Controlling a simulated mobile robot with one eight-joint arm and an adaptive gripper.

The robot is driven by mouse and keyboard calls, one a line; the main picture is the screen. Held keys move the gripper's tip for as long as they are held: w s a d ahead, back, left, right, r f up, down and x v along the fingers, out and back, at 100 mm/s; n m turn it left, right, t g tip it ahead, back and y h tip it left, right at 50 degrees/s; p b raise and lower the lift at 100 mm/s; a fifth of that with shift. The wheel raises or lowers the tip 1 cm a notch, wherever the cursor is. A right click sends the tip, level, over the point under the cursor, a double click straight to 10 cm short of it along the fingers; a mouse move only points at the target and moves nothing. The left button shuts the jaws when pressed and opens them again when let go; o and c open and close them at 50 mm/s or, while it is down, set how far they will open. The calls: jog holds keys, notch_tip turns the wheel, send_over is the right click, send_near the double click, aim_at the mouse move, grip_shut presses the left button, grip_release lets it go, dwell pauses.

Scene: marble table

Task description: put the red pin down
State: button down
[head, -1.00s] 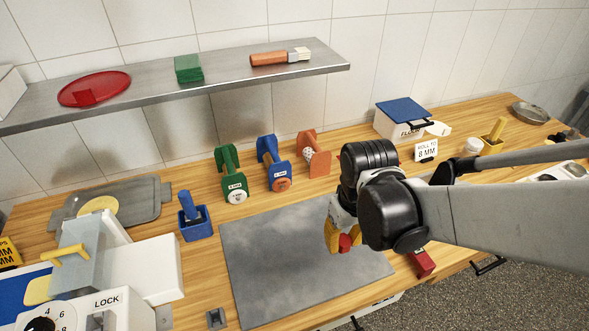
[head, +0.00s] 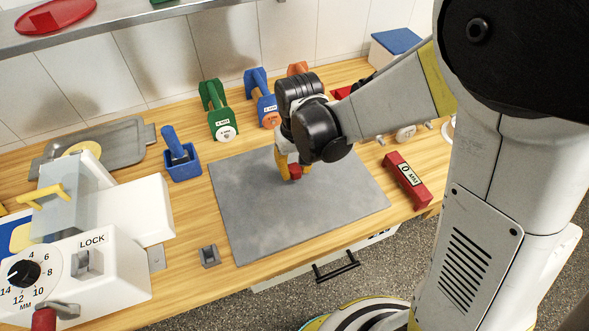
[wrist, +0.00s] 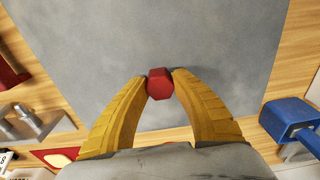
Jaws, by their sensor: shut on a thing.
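The red pin (wrist: 160,84) is held between the two yellow fingers of my gripper (wrist: 159,82). In the wrist view I see its red hexagonal end; the rest of its length is hidden behind that end. In the head view the red pin (head: 295,173) shows as a small red piece at the tips of my gripper (head: 292,171). My gripper is over the grey marble slab (head: 240,220), near its back middle. I cannot tell whether the pin touches the slab.
A red block labelled 0 MM (head: 407,180) lies right of the slab. A blue holder (head: 183,168) stands to its left, with green (head: 216,110) and blue (head: 262,98) stands behind. A small grey square piece (head: 209,256) is at front left. Most of the slab is bare.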

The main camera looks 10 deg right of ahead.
jog(key=shift+f, duration=0.5)
jog(key=shift+f, duration=0.25)
jog(key=c, duration=1.1)
grip_release()
jog(key=shift+c, duration=0.2)
jog(key=shift+r, duration=0.1)
jog(key=shift+r, duration=0.1)
